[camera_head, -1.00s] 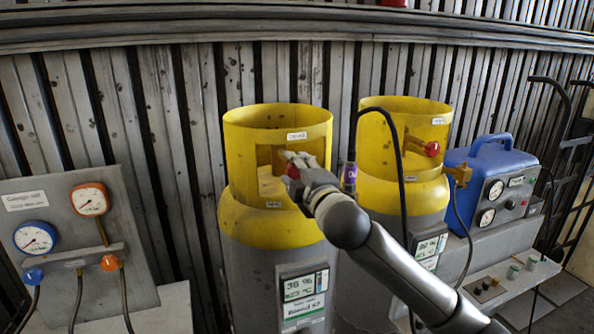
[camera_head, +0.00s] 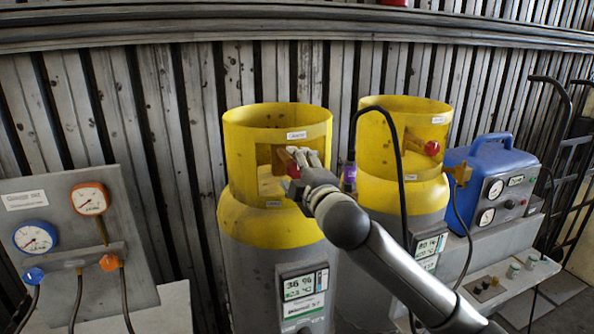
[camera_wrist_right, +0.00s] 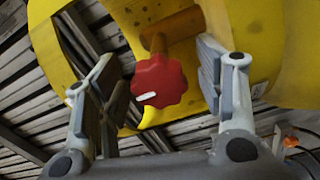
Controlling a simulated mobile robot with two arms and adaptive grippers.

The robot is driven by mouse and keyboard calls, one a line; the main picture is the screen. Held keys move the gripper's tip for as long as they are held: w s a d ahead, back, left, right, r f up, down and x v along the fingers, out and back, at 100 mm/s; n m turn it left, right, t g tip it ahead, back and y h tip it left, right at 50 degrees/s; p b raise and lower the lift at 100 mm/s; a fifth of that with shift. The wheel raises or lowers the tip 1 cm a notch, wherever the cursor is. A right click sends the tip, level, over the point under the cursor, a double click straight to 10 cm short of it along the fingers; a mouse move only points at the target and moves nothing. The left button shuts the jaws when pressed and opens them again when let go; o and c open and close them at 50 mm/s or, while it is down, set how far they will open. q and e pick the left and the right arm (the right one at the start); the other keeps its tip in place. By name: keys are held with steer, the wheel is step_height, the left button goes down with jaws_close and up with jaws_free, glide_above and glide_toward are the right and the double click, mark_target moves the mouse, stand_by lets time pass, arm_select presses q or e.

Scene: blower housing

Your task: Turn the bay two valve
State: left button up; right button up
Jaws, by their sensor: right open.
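The red valve knob (camera_wrist_right: 159,81) with a white mark sits on a brass stem inside the yellow collar of the left cylinder (camera_head: 272,235). In the right wrist view it lies between the two open fingers of my right gripper (camera_wrist_right: 163,90), with gaps on both sides. In the head view my right gripper (camera_head: 303,158) is at the collar's opening and partly hides the knob. The right cylinder (camera_head: 400,200) has its own red knob (camera_head: 432,148). Labels on the collars are too small to read. My left gripper is not in view.
A gauge panel (camera_head: 50,202) with a blue and an orange gauge stands at left. A blue machine (camera_head: 490,170) with gauges is at right. A black hose (camera_head: 404,200) hangs in front of the right cylinder. A slatted wall is close behind.

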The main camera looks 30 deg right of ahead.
steer(key=shift+s, duration=0.1)
steer(key=v, duration=0.7)
steer(key=shift+s+f, duration=0.1)
steer(key=shift+s, duration=0.05)
stand_by(0.5)
